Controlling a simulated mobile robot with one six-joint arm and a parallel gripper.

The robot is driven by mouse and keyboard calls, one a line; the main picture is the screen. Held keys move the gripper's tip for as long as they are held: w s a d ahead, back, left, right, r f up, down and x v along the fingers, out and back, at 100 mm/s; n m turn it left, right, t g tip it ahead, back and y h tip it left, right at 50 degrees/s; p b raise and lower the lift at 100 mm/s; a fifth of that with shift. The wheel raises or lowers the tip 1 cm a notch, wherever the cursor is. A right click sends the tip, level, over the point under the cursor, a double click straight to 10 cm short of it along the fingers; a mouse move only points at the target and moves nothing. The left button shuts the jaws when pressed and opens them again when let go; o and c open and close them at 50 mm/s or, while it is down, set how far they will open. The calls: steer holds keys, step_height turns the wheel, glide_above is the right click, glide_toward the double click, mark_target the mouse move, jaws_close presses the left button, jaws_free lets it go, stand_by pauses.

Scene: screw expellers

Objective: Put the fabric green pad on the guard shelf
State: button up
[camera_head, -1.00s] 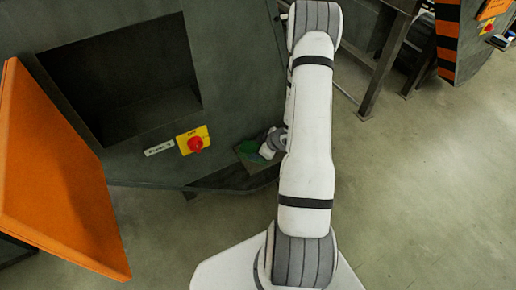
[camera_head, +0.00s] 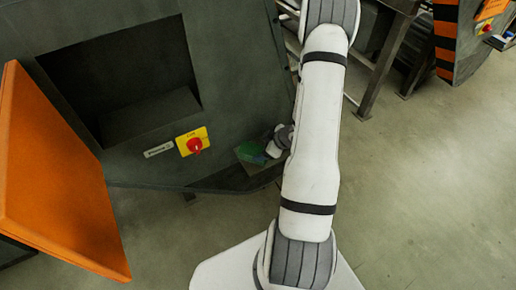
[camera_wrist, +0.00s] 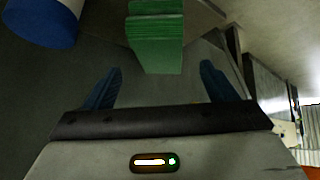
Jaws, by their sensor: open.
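The green pad (camera_wrist: 155,40) looks like a ribbed or stacked block in the wrist view, at the top centre. It lies ahead of my gripper (camera_wrist: 160,85), whose two blue fingers are spread apart with nothing between their tips. The pad is roughly in line with the gap. In the head view the green pad (camera_head: 250,152) is small and partly hidden by my gripper (camera_head: 273,148), on a small ledge (camera_head: 255,170) at the machine's lower right corner. I cannot tell which surface is the guard shelf.
A blue and white cylinder (camera_wrist: 42,22) is at the wrist view's top left. The dark green machine (camera_head: 235,70) has a deep recess and a red knob on a yellow plate (camera_head: 193,142). An orange panel (camera_head: 55,180) stands open at left. Floor is clear at right.

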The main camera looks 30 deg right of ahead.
step_height(320, 180, up, 23)
steer(key=s+d+m+g+h+p, duration=0.1)
steer(key=s+d+m+h, duration=0.1)
steer(key=m+h, duration=0.35)
steer(key=s+a+r+m+g, duration=0.1)
steer(key=s+a+r, duration=0.4)
steer(key=s+a, duration=0.2)
steer(key=s+a+r+m+g+y, duration=0.1)
steer(key=s+a+r+m+g, duration=0.1)
steer(key=s+a+r, duration=0.3)
steer(key=s+a, duration=0.3)
steer(key=a, duration=0.2)
steer(key=shift+a+r, duration=0.3)
steer(key=shift+r, duration=0.05)
